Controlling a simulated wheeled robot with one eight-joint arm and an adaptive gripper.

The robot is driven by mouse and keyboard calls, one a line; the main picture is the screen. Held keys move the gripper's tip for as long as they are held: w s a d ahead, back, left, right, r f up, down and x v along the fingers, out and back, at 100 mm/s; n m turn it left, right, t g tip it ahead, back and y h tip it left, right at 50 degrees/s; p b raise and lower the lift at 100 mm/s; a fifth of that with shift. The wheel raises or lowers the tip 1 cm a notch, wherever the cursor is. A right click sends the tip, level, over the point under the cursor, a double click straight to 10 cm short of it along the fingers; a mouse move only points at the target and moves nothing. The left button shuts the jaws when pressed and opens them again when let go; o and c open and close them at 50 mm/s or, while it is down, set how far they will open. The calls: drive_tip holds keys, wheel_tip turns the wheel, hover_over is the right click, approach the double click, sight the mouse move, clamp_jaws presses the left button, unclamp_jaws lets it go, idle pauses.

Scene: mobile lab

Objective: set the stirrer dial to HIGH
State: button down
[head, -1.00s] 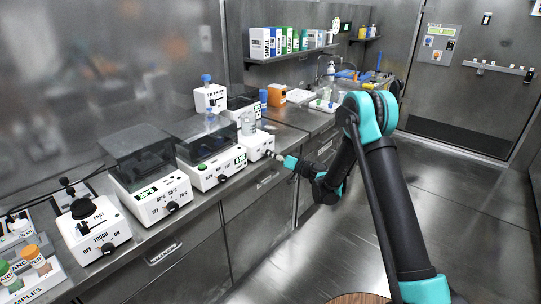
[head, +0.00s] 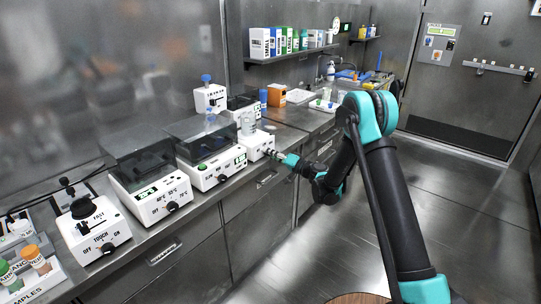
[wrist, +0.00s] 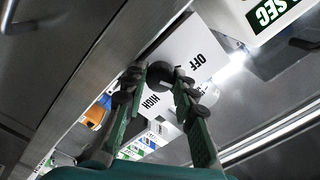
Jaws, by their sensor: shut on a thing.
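The stirrer (head: 258,146) is a white box with a beaker (head: 247,123) on top, on the bench beyond the instruments with green displays. In the wrist view its white front (wrist: 187,52) shows upside down, with the labels OFF and HIGH. The round dark dial (wrist: 158,76) sits between my fingertips, partly hidden by them. My gripper (wrist: 159,80) is shut on the dial, one finger on each side. In the head view my gripper (head: 277,155) reaches the stirrer's front from the right. Which way the dial points cannot be made out.
Two lidded instruments (head: 150,185) (head: 213,155) and a white TOUCH/OFF/ON device (head: 92,222) stand to the left along the bench. A sample rack (head: 40,275) is at the near left. A shelf of boxes (head: 290,45) hangs behind. The floor (head: 440,190) at right is clear.

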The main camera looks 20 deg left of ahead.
drive_tip(key=c, duration=1.2)
unclamp_jaws()
drive_tip(key=v, duration=0.8)
drive_tip(key=shift+d, duration=0.1)
